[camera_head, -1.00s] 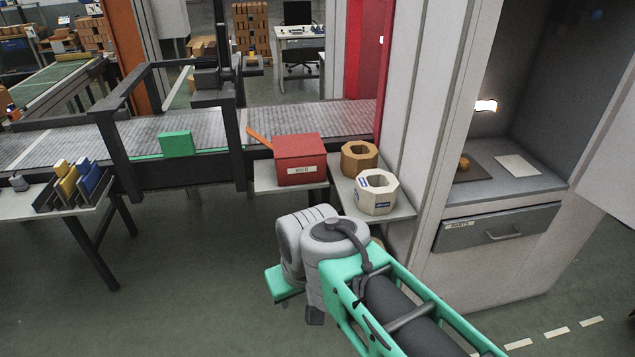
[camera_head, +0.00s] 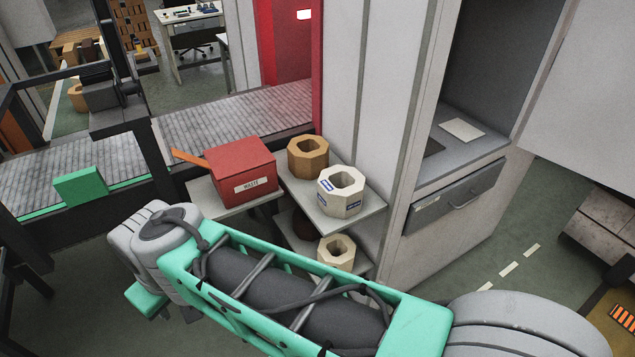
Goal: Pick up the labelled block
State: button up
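The labelled block (camera_head: 341,191) is a cream octagonal ring with a hole through its middle and blue-and-white labels on its sides. It stands on the front of a grey shelf (camera_head: 349,229) beside the tall cabinet. A plain brown octagonal block (camera_head: 307,157) stands just behind it to the left. Another cream octagonal block (camera_head: 337,252) sits on a lower shelf, partly hidden by my arm. My arm crosses the lower picture, with its elbow at the left, apart from the blocks. My gripper's fingers are not visible.
A red box marked WASTE (camera_head: 241,170) stands left of the blocks on its own shelf. A conveyor (camera_head: 225,125) runs behind it. The tall cabinet at right has a closed drawer (camera_head: 455,196) and an open bay.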

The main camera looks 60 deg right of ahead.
aim_at(340, 188)
jog(key=z, duration=0.4)
jog(key=i, duration=1)
jog(key=z, duration=1)
jog(key=i, duration=0.35)
jog(key=z, duration=0.25)
